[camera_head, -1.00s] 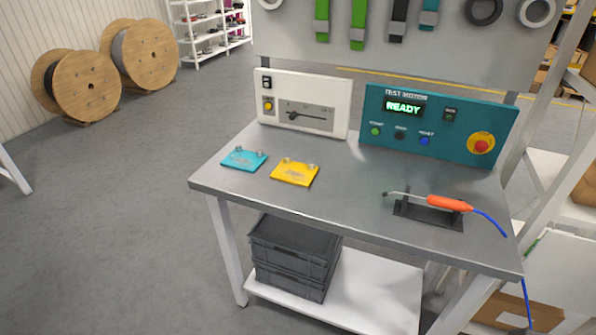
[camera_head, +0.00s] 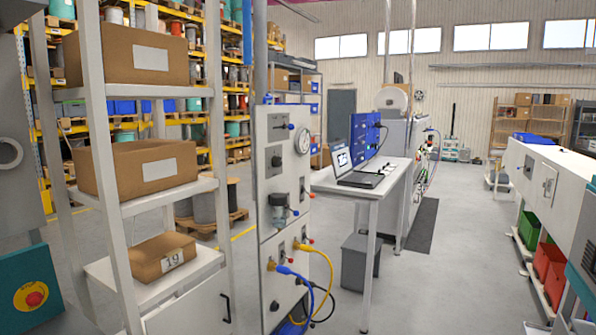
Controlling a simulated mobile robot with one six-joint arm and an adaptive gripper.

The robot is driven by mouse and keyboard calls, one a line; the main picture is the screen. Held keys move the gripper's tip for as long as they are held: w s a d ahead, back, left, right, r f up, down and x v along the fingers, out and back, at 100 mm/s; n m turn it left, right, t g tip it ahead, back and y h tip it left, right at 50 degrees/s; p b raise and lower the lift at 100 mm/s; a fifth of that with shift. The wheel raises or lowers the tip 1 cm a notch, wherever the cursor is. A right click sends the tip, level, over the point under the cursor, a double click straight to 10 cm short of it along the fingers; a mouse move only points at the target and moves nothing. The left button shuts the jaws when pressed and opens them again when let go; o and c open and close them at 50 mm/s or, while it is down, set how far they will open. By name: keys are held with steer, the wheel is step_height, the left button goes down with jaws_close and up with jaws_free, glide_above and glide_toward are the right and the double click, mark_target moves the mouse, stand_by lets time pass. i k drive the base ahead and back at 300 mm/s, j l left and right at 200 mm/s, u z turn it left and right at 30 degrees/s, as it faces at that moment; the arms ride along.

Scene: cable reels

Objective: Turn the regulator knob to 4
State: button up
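A tall light-grey panel (camera_head: 262,225) stands a little left of the middle. It carries a round white gauge (camera_head: 303,140) near the top. A dark knob (camera_head: 276,161) sits left of and below the gauge. Below it is a fitting with a dark top and a bluish bowl (camera_head: 279,201). Another dark knob (camera_head: 275,305) is low on the panel. I cannot tell which of these is the regulator knob, and no scale numbers are readable. My gripper is not in view.
A white shelf rack (camera_head: 119,180) with cardboard boxes stands left of the panel. Yellow and blue hoses (camera_head: 327,275) hang from the panel's lower part. A table with a laptop (camera_head: 358,172) stands behind it. Grey floor (camera_head: 450,290) is open to the right.

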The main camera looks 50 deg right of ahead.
mark_target(277, 161)
steer(key=z, duration=1.65)
